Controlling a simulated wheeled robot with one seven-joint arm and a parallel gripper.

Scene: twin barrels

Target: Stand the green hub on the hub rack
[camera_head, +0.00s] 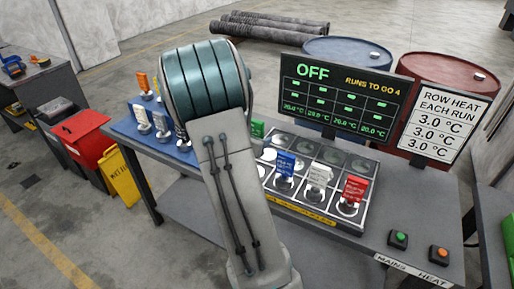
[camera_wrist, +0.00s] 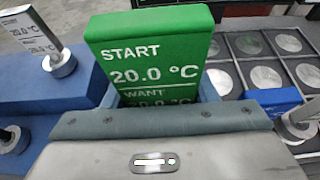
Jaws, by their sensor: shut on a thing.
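The green hub (camera_wrist: 150,50) is a green block with white writing, "START 20.0 °C", and it stands up in front of my wrist camera. My gripper (camera_wrist: 161,101) is shut on it, with bluish parts at both sides of the block. In the head view only a small green piece of it (camera_head: 257,129) shows beside my arm, which hides the gripper. A blue stand (camera_head: 130,125) at the table's left holds several tagged hubs. A dark grid tray (camera_head: 364,170) with round silver discs lies to the right. No readable label shows which of these is the hub rack.
Blue, white and red tagged pieces (camera_head: 355,188) stand along the tray's front row. Behind it are a screen reading OFF (camera_head: 340,97) and a white sign (camera_head: 436,122). Green (camera_head: 398,238) and orange (camera_head: 438,253) buttons sit at the table's right front.

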